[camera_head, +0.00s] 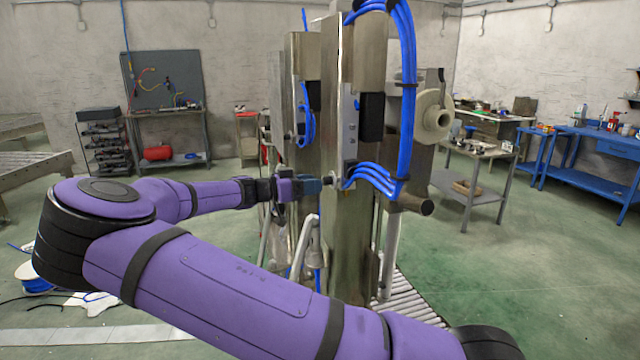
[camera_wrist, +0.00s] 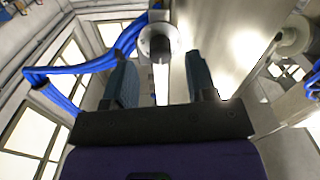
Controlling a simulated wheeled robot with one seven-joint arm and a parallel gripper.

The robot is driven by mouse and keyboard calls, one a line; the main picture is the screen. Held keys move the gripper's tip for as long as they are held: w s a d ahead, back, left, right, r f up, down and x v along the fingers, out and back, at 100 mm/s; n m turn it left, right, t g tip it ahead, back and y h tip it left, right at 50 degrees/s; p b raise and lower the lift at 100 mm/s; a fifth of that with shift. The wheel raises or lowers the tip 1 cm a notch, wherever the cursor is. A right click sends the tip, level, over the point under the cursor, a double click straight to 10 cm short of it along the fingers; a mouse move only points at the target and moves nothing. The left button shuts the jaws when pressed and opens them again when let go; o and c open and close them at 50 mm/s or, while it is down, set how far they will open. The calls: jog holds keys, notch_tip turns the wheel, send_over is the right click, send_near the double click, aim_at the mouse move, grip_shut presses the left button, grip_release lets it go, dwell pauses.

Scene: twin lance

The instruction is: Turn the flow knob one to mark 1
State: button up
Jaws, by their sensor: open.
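A round metal flange with a dark cylindrical knob (camera_wrist: 160,46) shows at the top middle of the wrist view, on the steel machine. I take it for flow knob one, but no label is readable. My gripper (camera_wrist: 161,60) is open, with its two dark teal fingers on either side of the line to the knob. The knob sits at or just beyond the fingertips; I cannot tell whether they touch it. In the head view my gripper (camera_head: 312,186) reaches the steel column (camera_head: 350,235) from the left. Mark 1 cannot be made out.
Blue hoses (camera_head: 408,90) run down the column and bend close to the gripper; they also show in the wrist view (camera_wrist: 75,72). A pale round fitting (camera_head: 434,118) juts out right. A roller conveyor (camera_head: 415,300) lies below. Green floor is open at right.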

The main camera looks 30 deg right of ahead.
aim_at(327, 181)
jog(key=shift+x, duration=1.4)
jog(key=c, duration=0.9)
jog(key=shift+c, duration=0.2)
jog(key=n, duration=1.9)
jog(key=shift+r, duration=0.15)
jog(key=shift+n, duration=0.4)
